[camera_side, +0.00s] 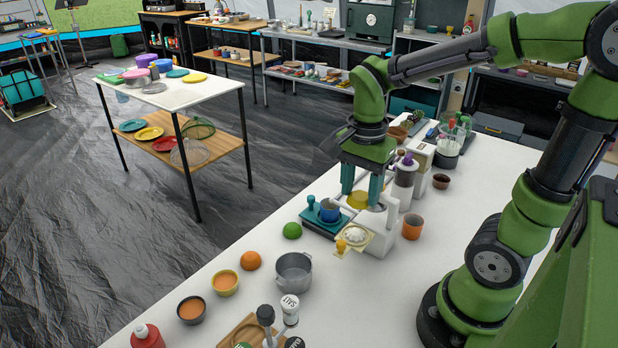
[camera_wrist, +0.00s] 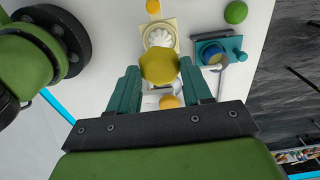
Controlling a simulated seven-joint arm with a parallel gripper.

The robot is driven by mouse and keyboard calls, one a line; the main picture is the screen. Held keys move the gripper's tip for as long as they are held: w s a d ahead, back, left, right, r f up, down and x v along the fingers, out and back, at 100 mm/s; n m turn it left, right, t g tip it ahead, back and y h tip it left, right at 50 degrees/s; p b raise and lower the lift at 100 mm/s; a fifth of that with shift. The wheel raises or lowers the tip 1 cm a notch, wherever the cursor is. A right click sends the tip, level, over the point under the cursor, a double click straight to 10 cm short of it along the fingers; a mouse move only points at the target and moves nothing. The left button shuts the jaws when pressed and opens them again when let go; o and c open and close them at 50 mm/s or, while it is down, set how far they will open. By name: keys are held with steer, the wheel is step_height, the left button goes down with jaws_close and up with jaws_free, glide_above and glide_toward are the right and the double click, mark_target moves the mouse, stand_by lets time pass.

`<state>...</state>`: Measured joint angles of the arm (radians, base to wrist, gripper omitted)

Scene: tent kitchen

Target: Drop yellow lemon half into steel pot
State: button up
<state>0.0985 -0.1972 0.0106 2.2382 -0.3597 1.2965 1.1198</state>
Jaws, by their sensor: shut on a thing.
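My gripper (camera_side: 361,190) is shut on the yellow lemon half (camera_side: 358,200) and holds it above the white juicer (camera_side: 376,238). In the wrist view the lemon half (camera_wrist: 160,67) sits between the two teal fingers of my gripper (camera_wrist: 160,76). Its lower side is hidden there. The steel pot (camera_side: 293,275) stands open on the white table, in front and to the left of my gripper in the side view. The visible inside of the pot looks empty. The pot is not in the wrist view.
A teal scale-like stand with a blue cup (camera_side: 329,211) is beside the juicer. An orange cup (camera_side: 412,227) stands to the right. Salt and pepper mills (camera_side: 289,308) stand near the front.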

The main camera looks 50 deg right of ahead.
steer(key=shift+a, duration=0.1)
stand_by(0.3)
steer(key=w+a+f, duration=0.2)
steer(key=w+a, duration=0.5)
steer(key=a, duration=0.3)
steer(key=shift+d+f, duration=0.15)
steer(key=shift+f, duration=2.5)
steer(key=o, duration=0.9)
steer(key=shift+o, duration=0.2)
step_height(320, 180, up, 17)
